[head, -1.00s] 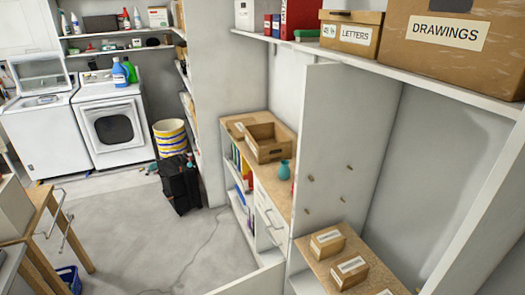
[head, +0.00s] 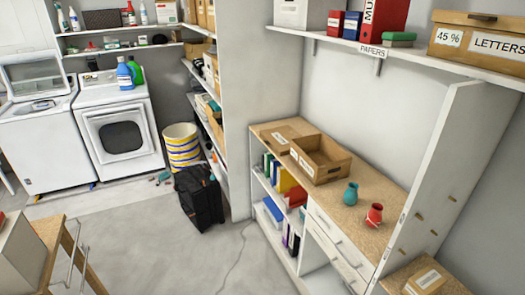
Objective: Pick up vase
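Two small vases stand on the wooden top of a low white cabinet (head: 385,196) in the head view. A teal vase (head: 350,194) stands to the right of an open cardboard box. A red vase (head: 374,215) stands to its right and nearer to me, close to a white upright panel. The two vases are apart and both look upright. Neither of my grippers is in view.
The open cardboard box (head: 320,160) sits on the cabinet top. A white upright panel (head: 440,165) bounds the top on the right. A shelf with boxes and binders (head: 385,14) hangs above. A black bag (head: 199,196) stands on the floor; floor before the cabinet is mostly clear.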

